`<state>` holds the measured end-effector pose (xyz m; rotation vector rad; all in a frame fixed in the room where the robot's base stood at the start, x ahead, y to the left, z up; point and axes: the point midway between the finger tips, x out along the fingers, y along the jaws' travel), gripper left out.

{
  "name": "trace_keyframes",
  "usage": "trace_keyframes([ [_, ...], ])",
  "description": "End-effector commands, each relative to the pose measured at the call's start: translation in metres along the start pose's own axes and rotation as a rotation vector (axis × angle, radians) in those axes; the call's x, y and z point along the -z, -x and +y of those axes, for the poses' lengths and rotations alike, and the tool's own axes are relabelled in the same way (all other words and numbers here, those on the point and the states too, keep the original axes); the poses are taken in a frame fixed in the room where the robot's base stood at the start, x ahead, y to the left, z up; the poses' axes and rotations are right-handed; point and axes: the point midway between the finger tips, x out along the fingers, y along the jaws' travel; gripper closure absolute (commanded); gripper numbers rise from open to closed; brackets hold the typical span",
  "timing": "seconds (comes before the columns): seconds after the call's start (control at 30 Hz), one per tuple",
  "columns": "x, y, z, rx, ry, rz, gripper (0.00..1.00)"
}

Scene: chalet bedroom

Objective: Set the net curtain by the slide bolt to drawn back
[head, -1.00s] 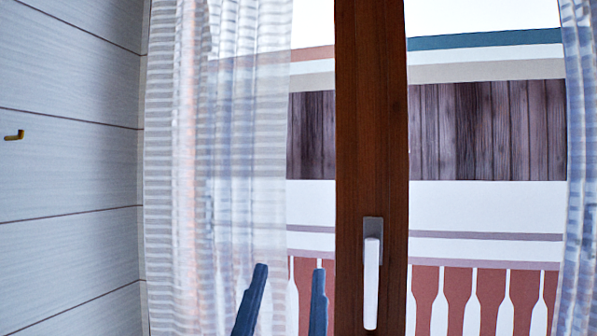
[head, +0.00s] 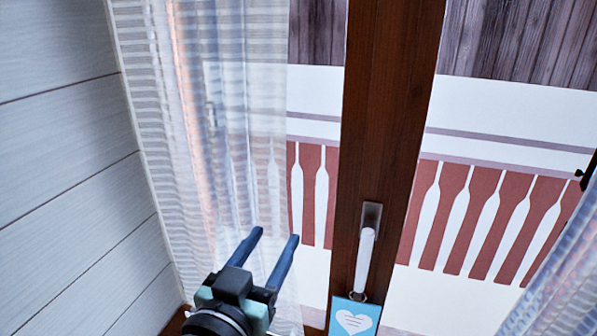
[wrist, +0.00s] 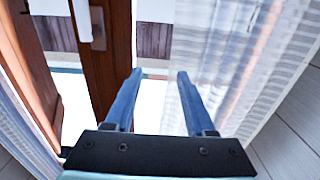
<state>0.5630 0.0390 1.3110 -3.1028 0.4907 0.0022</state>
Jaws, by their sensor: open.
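A sheer white striped net curtain (head: 235,100) hangs over the left pane in the head view, its free edge short of the brown window post; it also shows at right in the wrist view (wrist: 285,50). A second net curtain (head: 560,285) is at the lower right, and at left in the wrist view (wrist: 22,115). A small dark fitting (head: 586,172) shows at the right edge; I cannot tell whether it is the slide bolt. My gripper (head: 275,234) is open and empty in front of the left curtain's free edge; its fingers (wrist: 160,72) appear apart from the cloth.
The brown window post (head: 388,110) carries a white handle (head: 366,255). A blue heart tag (head: 353,320) hangs beneath the handle. A pale panelled wall (head: 60,150) bounds the left side. A balcony with red balusters (head: 455,215) shows outside through the glass.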

Motion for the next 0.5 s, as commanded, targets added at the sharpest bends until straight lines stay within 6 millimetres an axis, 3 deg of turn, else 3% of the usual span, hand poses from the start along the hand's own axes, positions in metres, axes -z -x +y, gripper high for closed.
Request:
trace_keyframes([
  [0.17, 0.002, -0.018, 0.001, -0.004, 0.002, -0.001, 0.45],
  [0.5, 0.004, -0.081, 0.001, -0.002, 0.002, 0.0, 0.45],
])
